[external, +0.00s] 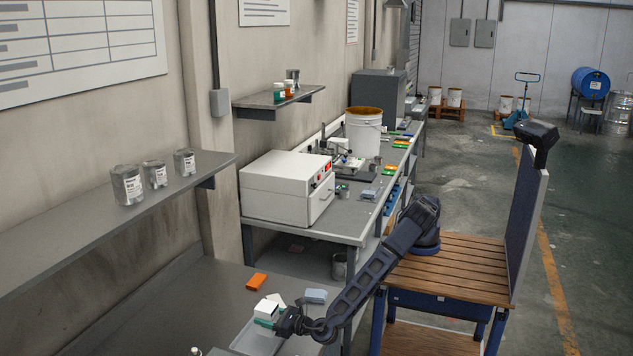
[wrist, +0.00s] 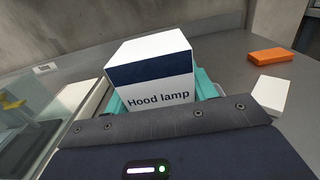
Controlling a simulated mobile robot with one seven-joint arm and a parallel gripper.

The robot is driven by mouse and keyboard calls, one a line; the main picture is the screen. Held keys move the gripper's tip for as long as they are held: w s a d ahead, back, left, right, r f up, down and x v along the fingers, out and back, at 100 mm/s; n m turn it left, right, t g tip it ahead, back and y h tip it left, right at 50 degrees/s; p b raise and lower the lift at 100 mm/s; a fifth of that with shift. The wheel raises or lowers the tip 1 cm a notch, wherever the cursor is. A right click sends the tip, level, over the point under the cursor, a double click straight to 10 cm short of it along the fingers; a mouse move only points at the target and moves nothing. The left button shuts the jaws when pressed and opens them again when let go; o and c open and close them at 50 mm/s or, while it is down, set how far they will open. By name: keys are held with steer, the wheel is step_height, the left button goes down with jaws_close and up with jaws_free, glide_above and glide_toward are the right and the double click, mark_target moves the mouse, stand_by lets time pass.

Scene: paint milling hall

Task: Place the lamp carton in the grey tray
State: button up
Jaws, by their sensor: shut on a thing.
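The lamp carton, a white box with a dark blue band and the words "Hood lamp" (wrist: 152,75), is held between the teal fingers of my gripper (wrist: 160,98). In the external view the carton (external: 266,308) and my gripper (external: 267,323) are at the bottom, over the grey bench. A grey, pale-rimmed shape (external: 250,342), which looks like the grey tray, lies just below the gripper, partly hidden by it and cut by the frame edge. I cannot tell how high the carton is above it.
An orange block (external: 256,282) lies on the bench behind the carton, also seen in the wrist view (wrist: 270,56). A pale blue-grey box (external: 316,296) lies right of it. A white block (wrist: 271,95) is close right of my gripper. A clear-sided case (wrist: 40,115) stands at left.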

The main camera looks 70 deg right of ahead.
steer(key=shift+f, duration=2.9)
steer(key=o, duration=1)
steer(key=shift+f, duration=0.1)
steer(key=shift+s, duration=0.25)
steer(key=s, duration=1.1)
steer(key=shift+s, duration=0.25)
